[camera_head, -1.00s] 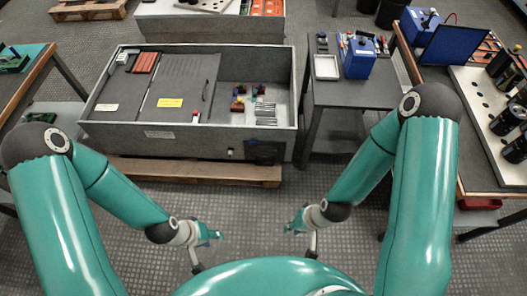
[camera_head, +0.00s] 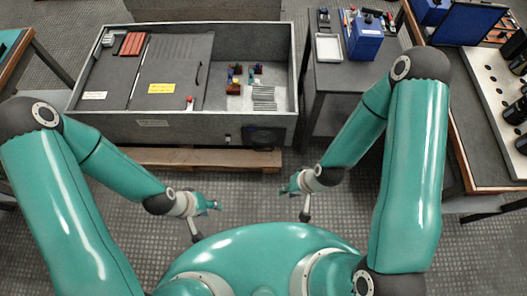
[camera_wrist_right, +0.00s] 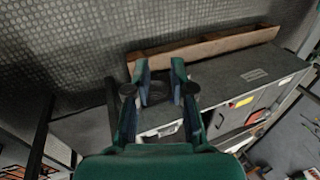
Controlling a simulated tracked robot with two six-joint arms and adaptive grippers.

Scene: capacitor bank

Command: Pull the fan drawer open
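A large grey open-topped cabinet (camera_head: 185,131) lies ahead. A black square fan unit (camera_head: 263,138) sits at the right end of its near side, flush or nearly so as far as I can see. In the right wrist view a dark fan-like patch (camera_wrist_right: 158,92) shows between and beyond the fingers. My right gripper (camera_head: 288,190) is short of the cabinet, below the fan unit in the picture; its fingers (camera_wrist_right: 160,70) are apart and empty. My left gripper (camera_head: 214,205) hangs further left, over the floor, touching nothing; its opening is too small to judge.
The cabinet rests on a wooden pallet (camera_head: 190,158) whose edge sticks out towards me. A dark table (camera_head: 340,85) with a blue box (camera_head: 364,38) stands right of the cabinet. A workbench (camera_head: 490,150) is at the far right. The floor between me and the pallet is clear.

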